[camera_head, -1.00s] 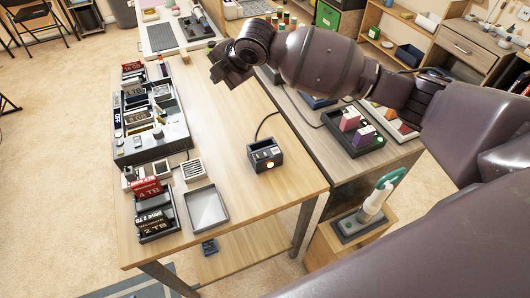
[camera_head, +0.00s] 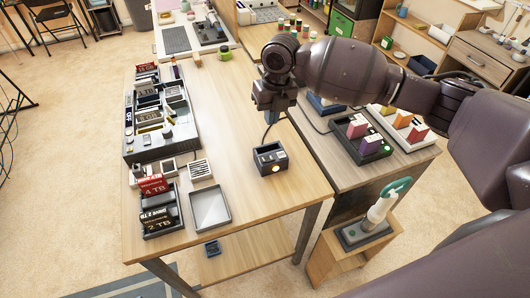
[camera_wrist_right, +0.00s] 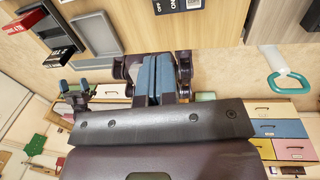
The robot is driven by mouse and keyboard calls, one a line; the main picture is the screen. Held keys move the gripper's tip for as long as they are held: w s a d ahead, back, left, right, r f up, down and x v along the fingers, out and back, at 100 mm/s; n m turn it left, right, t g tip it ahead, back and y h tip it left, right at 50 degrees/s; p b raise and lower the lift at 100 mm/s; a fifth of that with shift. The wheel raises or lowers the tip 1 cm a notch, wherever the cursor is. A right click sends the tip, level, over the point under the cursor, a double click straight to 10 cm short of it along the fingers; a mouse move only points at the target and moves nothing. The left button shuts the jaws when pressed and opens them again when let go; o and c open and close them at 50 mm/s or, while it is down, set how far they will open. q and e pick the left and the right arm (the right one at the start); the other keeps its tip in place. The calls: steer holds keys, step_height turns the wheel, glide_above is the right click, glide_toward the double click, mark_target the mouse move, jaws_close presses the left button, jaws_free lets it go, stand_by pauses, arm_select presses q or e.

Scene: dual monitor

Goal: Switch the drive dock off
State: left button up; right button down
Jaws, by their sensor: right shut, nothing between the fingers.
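The drive dock (camera_head: 270,160) is a small dark box with slots on top and a glowing yellowish button (camera_head: 276,169) on its front, standing on the wooden table. A cable runs from its back. In the right wrist view, the dock's edge (camera_wrist_right: 178,5) shows at the top with ON and OFF lettering, mostly cut off. My right gripper (camera_head: 271,116) points down above and behind the dock, apart from it. Its blue finger pads (camera_wrist_right: 154,62) are together with nothing between them.
A long grey rack (camera_head: 158,140) of drives lines the table's left side. Drives in a holder (camera_head: 158,205) and an empty grey tray (camera_head: 210,208) lie front left. A black block holder (camera_head: 362,150) stands on the right side table. The tabletop around the dock is clear.

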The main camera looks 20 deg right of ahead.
stand_by(0.4)
glide_toward(264, 159)
steer(key=f, duration=0.4)
steer(key=f+b, duration=0.1)
steer(key=f, duration=0.1)
steer(key=shift+a, duration=0.4)
steer(key=shift+w+f, duration=0.1)
steer(key=shift+f, duration=0.65)
steer(key=shift+a+f, duration=0.1)
